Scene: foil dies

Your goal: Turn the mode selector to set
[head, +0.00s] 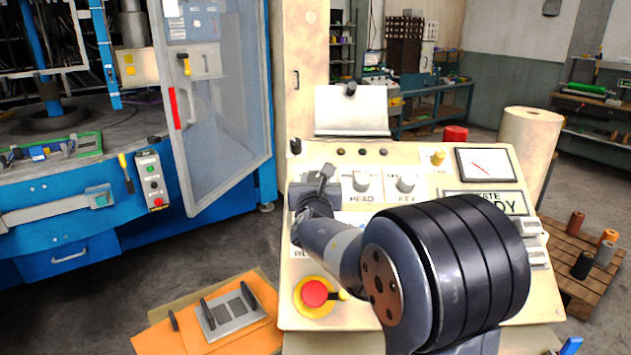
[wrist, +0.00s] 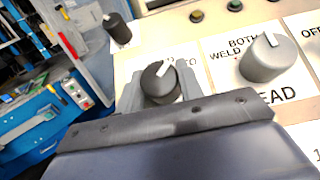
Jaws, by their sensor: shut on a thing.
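The mode selector is a dark round knob (wrist: 160,84) with a white pointer mark, in the wrist view. Its pointer is tilted up and slightly right, near a partly hidden label ending in "TO". My gripper (wrist: 160,92) is shut on this knob, its grey jaws on either side. In the head view my gripper (head: 315,190) is at the upper left of the cream control panel (head: 430,155). The rest of the mode label is hidden behind the gripper and wrist.
The grey HEAD knob (wrist: 264,58) stands close to the right. A black knob (wrist: 116,28) stands at the panel's far-left corner. A red emergency button (head: 314,293) is nearer the front. A clear door (head: 215,100) stands open to the left.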

